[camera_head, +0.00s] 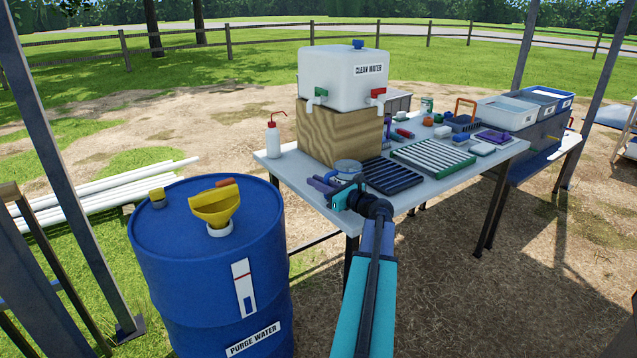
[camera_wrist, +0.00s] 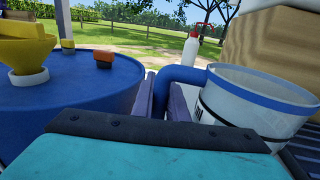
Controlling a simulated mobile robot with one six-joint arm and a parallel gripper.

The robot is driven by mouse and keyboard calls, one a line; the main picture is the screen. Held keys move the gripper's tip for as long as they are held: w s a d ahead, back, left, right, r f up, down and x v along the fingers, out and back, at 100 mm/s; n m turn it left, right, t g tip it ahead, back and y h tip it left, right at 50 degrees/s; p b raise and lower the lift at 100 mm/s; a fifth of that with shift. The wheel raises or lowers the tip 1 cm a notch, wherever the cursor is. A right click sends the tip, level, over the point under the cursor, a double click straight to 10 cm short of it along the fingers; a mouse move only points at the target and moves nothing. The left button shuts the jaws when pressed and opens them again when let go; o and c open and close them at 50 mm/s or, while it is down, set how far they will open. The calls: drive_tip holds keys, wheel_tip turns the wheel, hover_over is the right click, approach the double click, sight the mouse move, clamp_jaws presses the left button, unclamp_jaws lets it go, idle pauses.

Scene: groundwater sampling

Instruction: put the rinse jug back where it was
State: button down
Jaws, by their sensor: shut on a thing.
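The rinse jug (camera_head: 348,167) is a clear jug with a blue rim and blue handle. In the wrist view the jug (camera_wrist: 255,103) is close on the right, upright, its handle reaching left between my fingers. My gripper (camera_head: 325,184) is shut on that handle; its purple fingers also show in the wrist view (camera_wrist: 164,98). The jug is over the near left part of the grey table (camera_head: 440,183), in front of the wooden block (camera_head: 340,133) under the clean water tank (camera_head: 343,77). I cannot tell whether its base touches the table.
A blue purge water drum (camera_head: 210,270) with a yellow funnel (camera_head: 215,205) stands left of the table. A red-capped wash bottle (camera_head: 273,138) stands at the table's left corner. A black slatted tray (camera_head: 392,176) and a green-edged rack (camera_head: 433,157) lie right of the jug.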

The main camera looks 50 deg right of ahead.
drive_tip(key=c, duration=1.7)
unclamp_jaws()
drive_tip(key=shift+f, duration=0.1)
drive_tip(key=shift+c, duration=0.2)
drive_tip(key=shift+r, duration=0.2)
drive_tip(key=s, duration=0.4)
drive_tip(key=s+a, duration=0.1)
drive_tip(key=s, duration=0.7)
drive_tip(key=shift+a, duration=0.25)
